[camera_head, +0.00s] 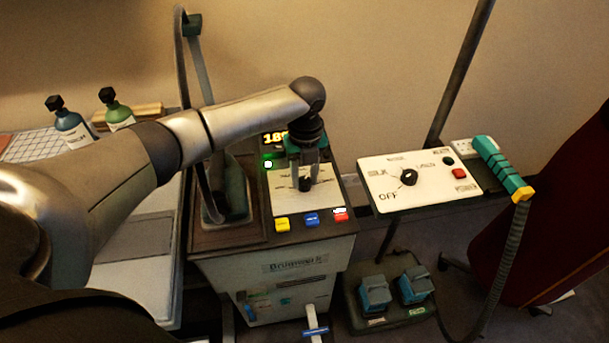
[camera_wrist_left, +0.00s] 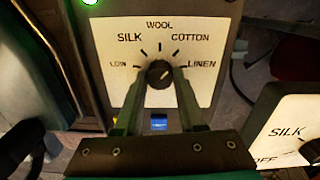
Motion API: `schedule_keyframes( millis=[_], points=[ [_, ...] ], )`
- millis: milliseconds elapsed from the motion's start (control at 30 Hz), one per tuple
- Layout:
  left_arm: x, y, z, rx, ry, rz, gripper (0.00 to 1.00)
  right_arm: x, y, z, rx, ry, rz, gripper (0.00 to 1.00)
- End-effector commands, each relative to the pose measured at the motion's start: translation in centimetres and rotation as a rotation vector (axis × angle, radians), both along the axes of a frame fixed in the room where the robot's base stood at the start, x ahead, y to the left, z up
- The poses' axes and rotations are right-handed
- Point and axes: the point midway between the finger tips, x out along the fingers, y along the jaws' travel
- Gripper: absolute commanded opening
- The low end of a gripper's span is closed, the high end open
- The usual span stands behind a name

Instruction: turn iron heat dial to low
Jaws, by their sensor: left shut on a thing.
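The iron heat dial (camera_wrist_left: 160,73) is a small black knob on a white panel (camera_wrist_left: 210,20). Marks around it read LOW at left, SILK, WOOL, COTTON and LINEN at right. In the head view the dial (camera_head: 305,184) sits on the iron station below a lit display (camera_head: 275,138). My left gripper (camera_head: 307,178) points down over the panel. In the left wrist view its two fingers (camera_wrist_left: 160,80) stand on either side of the dial and are shut on it. I cannot surely tell which mark the knob points to. My right gripper is not in view.
The iron (camera_head: 232,190) stands left of the dial panel. Yellow, blue (camera_head: 312,218) and red buttons line its front. A second panel (camera_head: 430,165) with SILK and OFF marks and a steamer handle (camera_head: 500,168) is at right. Bottles (camera_head: 70,122) stand at far left.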

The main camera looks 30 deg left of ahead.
Motion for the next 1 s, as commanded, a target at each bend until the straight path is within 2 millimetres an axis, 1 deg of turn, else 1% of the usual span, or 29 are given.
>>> schedule_keyframes(
  millis=[33, 100, 133, 367, 567, 767, 1000],
  points=[
    [0.0, 0.0, 0.0, 0.001, 0.001, 0.0, 0.1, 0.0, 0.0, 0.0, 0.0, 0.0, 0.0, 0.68],
    [0.0, 0.0, 0.0, 0.001, 0.001, 0.0, 0.02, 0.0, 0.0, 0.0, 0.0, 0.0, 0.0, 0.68],
    [0.0, 0.0, 0.0, 0.001, 0.001, 0.0, 0.0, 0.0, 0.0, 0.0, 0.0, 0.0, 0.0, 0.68],
    [0.0, 0.1, 0.0, 0.001, 0.001, 0.002, 0.0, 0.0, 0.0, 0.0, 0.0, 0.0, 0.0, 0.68],
    [0.0, 0.0, 0.2, 0.0, 0.002, 0.037, 0.0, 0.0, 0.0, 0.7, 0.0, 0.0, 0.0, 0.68],
    [-0.1, 0.0, 0.4, 0.0, 0.004, 0.142, 0.0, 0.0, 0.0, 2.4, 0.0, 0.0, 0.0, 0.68],
    [-0.1, 0.0, 0.4, 0.0, 0.004, 0.348, 0.0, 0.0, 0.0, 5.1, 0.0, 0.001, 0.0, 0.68]
  ],
)
